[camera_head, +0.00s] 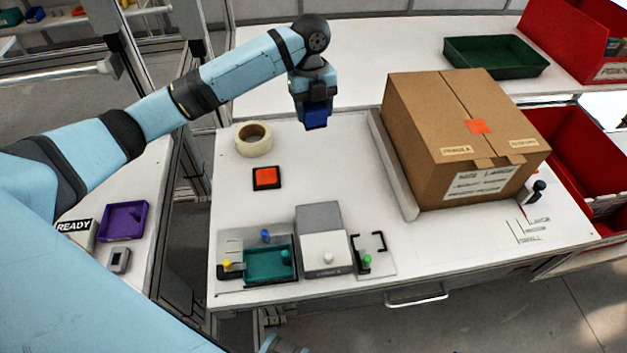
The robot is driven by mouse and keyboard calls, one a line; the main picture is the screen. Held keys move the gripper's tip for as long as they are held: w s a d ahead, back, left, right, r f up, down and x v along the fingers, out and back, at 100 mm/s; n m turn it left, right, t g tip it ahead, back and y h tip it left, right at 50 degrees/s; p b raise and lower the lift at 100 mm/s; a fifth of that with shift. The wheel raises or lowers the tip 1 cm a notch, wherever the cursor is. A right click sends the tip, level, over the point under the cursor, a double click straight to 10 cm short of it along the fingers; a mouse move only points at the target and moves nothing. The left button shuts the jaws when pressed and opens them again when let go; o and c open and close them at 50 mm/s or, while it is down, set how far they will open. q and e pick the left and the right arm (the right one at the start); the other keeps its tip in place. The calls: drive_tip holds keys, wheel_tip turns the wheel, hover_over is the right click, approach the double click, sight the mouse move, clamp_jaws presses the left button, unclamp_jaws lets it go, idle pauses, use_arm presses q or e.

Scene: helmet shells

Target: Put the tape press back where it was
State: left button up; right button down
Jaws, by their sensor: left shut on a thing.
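My left gripper (315,104) is above the back of the white worktable, to the right of the tape roll. It points down and is shut on a dark blue block (316,118), which appears to be the tape press. The fingers hide part of the block, and it seems to be held above the table top. A cardboard box (440,115) stands to the right, with an orange-red patch (477,126) across its top seam. My right gripper is not in view.
A tape roll (253,139) and an orange-red square pad (266,178) lie at the left. A green tray (269,263), a grey-white block (322,240) and a black-bracketed plate (372,256) line the front edge. A raised strip (393,165) borders the box. The table's middle is clear.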

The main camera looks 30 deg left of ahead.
use_arm(q)
drive_tip(key=shift+w+a+r+m, duration=0.2)
drive_tip(key=shift+w+m, duration=0.15)
drive_tip(key=shift+m, duration=0.35)
drive_tip(key=shift+f, duration=0.35)
hover_over(314, 175)
drive_tip(key=f, duration=1.3)
drive_tip(key=shift+w+a+f+b, duration=0.2)
drive_tip(key=shift+f+b, duration=0.1)
drive_tip(key=shift+b, duration=0.05)
drive_tip(key=shift+f, duration=2.75)
drive_tip(key=o, duration=0.8)
drive_tip(key=shift+f, duration=0.1)
drive_tip(key=shift+o, duration=0.2)
wheel_tip(314, 175, up, 12)
drive_tip(key=w, duration=0.1)
drive_tip(key=shift+a, duration=0.45)
